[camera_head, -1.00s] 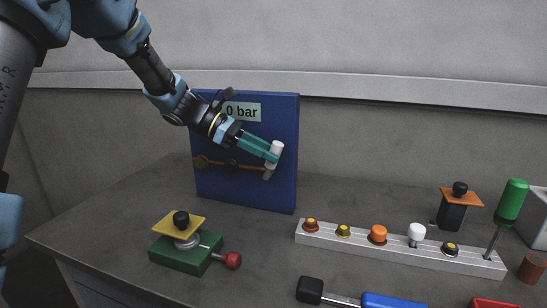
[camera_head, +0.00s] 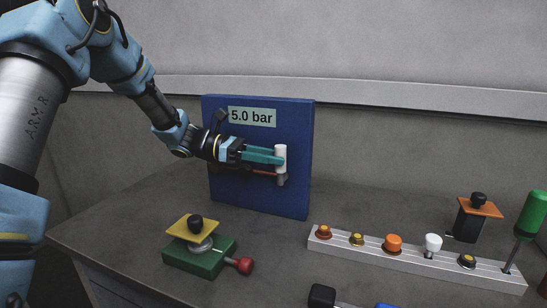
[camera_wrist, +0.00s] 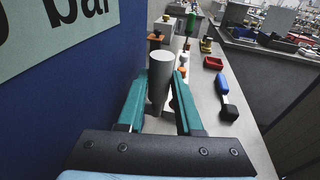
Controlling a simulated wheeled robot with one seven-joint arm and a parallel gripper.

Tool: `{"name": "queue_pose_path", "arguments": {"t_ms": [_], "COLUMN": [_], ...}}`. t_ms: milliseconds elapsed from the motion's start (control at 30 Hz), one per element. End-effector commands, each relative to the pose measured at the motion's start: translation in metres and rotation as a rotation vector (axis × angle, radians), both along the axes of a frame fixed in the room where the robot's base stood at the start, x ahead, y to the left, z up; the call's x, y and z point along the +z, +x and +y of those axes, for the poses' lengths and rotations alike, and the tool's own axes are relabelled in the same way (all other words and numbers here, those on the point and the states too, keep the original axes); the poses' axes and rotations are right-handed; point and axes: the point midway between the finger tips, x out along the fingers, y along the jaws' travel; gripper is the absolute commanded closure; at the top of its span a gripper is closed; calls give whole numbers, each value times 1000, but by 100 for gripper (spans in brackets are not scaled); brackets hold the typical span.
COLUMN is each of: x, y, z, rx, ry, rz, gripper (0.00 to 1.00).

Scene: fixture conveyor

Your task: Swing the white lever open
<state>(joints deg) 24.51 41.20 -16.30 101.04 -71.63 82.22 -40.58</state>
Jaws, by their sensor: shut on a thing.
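The white lever (camera_head: 281,153) stands upright at the right side of a blue panel (camera_head: 232,193), on the end of a copper-coloured pipe. My gripper (camera_head: 277,159) reaches in from the left and is shut on the white lever. In the wrist view the lever (camera_wrist: 161,68) shows as a pale grey cylinder between my two teal fingers. The lever's lower part is partly hidden by the fingers. A display (camera_head: 251,117) on the panel reads 5.0 bar.
A green block fixture (camera_head: 184,260) with a yellow plate and a red knob stands in front of the panel. A pale rail (camera_head: 385,253) with several coloured knobs lies to the right. A green-handled screwdriver (camera_head: 531,214) stands at the far right.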

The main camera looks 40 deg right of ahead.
Motion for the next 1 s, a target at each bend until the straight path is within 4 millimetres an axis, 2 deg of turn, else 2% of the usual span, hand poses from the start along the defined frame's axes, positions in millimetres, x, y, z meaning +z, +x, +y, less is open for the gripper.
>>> {"name": "queue_pose_path", "arguments": {"t_ms": [133,167,233,500,633,1000], "x": [-2,-2,-2,-1,-1,7], "y": [1,1,1,1,8,58], "z": [1,1,1,1,7,55], "rx": [2,2,1,1,2,4], "ry": [3,4,3,2,1,1], "rz": [0,0,1,-1,-2,-2], "gripper": [100,62,54,53,53,53]}}
